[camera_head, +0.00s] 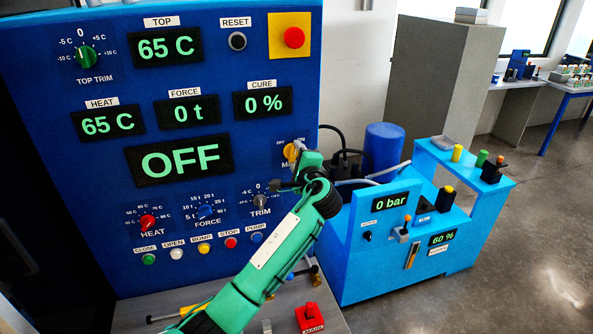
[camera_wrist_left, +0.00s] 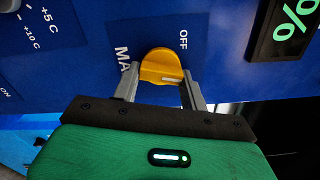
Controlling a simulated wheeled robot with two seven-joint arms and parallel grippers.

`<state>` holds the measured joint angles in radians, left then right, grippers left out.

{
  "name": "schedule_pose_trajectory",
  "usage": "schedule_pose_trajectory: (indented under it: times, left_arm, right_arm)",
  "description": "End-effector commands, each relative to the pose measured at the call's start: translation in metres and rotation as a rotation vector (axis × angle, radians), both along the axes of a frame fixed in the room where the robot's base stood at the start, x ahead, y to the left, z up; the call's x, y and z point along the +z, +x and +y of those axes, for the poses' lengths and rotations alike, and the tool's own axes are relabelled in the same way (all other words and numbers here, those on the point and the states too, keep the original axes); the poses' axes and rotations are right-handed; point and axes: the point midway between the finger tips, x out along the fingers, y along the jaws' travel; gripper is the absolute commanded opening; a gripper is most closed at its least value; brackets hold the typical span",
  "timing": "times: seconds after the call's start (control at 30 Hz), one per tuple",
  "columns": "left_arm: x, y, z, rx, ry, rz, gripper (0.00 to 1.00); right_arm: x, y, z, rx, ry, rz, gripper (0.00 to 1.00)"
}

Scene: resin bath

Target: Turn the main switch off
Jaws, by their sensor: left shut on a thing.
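The main switch is a yellow rotary knob (camera_head: 290,152) at the lower right edge of the blue control panel, partly hidden by my gripper. In the left wrist view the yellow knob (camera_wrist_left: 160,64) sits between the two grey fingers, with an "OFF" label above it and the start of "MA" to its left. My left gripper (camera_head: 297,153) is shut on the knob; its fingers also show in the wrist view (camera_wrist_left: 162,82). The large panel display (camera_head: 180,160) reads "OFF". My right gripper is not in view.
An emergency button (camera_head: 294,38) on a yellow plate is above the switch. The trim knob (camera_head: 260,202) and a row of coloured buttons are lower left of it. A light-blue unit (camera_head: 350,270) reading "0 bar" stands to the right, with hoses and a blue tank behind.

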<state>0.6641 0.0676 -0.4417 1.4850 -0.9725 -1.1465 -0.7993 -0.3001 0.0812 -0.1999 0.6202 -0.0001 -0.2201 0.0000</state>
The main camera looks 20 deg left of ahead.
Motion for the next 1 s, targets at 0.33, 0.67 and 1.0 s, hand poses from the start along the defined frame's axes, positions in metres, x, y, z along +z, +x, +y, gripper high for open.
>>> schedule_pose_trajectory:
  times: [0.33,0.67,1.0]
  left_arm:
    - [-0.006,0.0,-0.001,-0.002,-0.278,-0.185,0.21]
    - [-0.005,0.0,-0.001,0.0,-0.536,-0.357,0.21]
    - [-0.001,-0.001,0.0,0.0,-0.754,-0.505,0.21]
  right_arm:
    - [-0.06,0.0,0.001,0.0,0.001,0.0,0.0]
    - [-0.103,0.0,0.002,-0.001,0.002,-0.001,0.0]
    - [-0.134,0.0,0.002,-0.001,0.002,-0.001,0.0]
